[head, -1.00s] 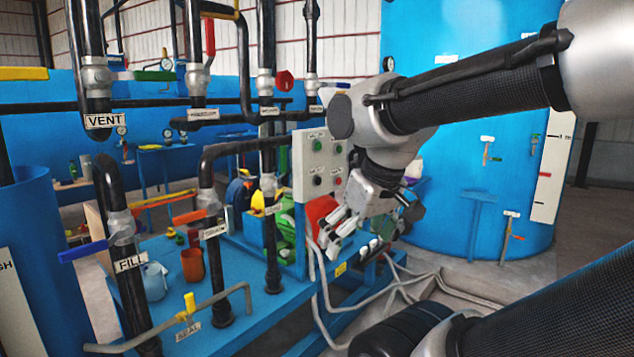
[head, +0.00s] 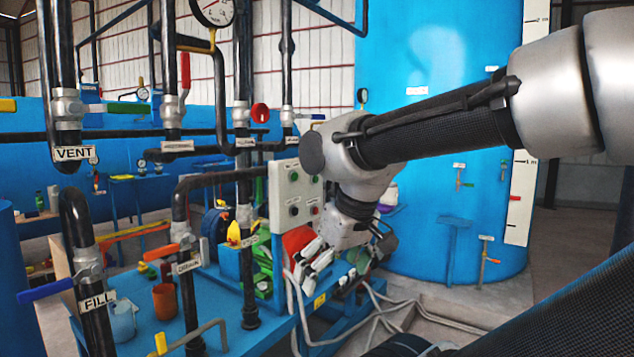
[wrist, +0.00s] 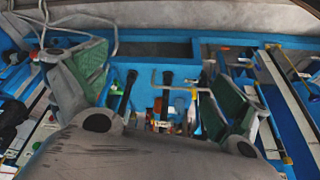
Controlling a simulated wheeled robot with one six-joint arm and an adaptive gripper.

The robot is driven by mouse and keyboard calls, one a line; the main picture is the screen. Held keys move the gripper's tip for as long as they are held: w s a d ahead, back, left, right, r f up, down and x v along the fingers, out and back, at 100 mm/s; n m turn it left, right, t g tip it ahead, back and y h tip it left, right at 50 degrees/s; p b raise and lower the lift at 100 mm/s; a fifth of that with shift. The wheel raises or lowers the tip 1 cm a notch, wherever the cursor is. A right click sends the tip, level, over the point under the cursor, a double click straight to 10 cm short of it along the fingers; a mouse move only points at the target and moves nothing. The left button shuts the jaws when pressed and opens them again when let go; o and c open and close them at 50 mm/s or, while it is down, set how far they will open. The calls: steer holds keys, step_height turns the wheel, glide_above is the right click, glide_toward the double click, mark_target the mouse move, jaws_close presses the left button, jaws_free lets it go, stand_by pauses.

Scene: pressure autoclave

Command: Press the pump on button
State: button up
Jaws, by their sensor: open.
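The grey control panel (head: 282,208) with small dark, green and red buttons stands upright on the blue bench. Its button labels are too small to read, so I cannot tell which is pump on. My gripper (head: 306,270) is just below and to the right of the panel, pointing down and left, apart from the buttons. Part of the panel's right side is hidden behind my arm. In the wrist view my gripper's fingers (wrist: 160,95) are spread wide with nothing between them; the panel is not clear there.
Black pipes with valves and labels such as VENT (head: 74,154) and FILL (head: 97,301) stand at the left. A blue tank (head: 440,90) stands behind my arm. An orange cup (head: 165,300) sits on the bench.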

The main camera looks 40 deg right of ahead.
jaws_close()
stand_by(1.4)
